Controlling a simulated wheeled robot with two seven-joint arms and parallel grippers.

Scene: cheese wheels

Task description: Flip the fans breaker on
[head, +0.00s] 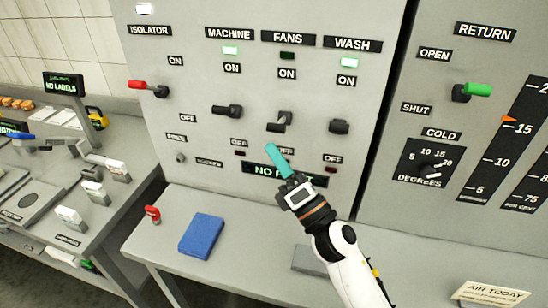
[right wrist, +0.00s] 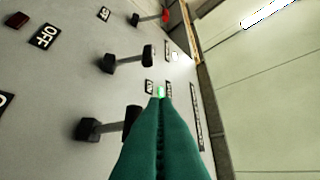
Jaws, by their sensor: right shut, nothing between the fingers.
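The fans breaker (head: 280,122) is a dark lever under the FANS label on the grey panel (head: 205,75). The fans lamp (head: 287,55) above it is dark. My right gripper (head: 269,148) has teal fingers, shut and empty, just below the fans breaker in the head view; I cannot tell whether they touch it. In the right wrist view the shut fingers (right wrist: 160,100) point along the panel. A black-handled lever (right wrist: 92,130), which looks like the fans breaker, is beside them and partly hidden by them. My left gripper is not in view.
The machine breaker (head: 228,111) and wash breaker (head: 339,127) flank the fans breaker, with green lamps lit above. The red isolator lever (head: 140,85) is farther left. A blue block (head: 202,236) and a red knob (head: 152,213) are on the ledge below.

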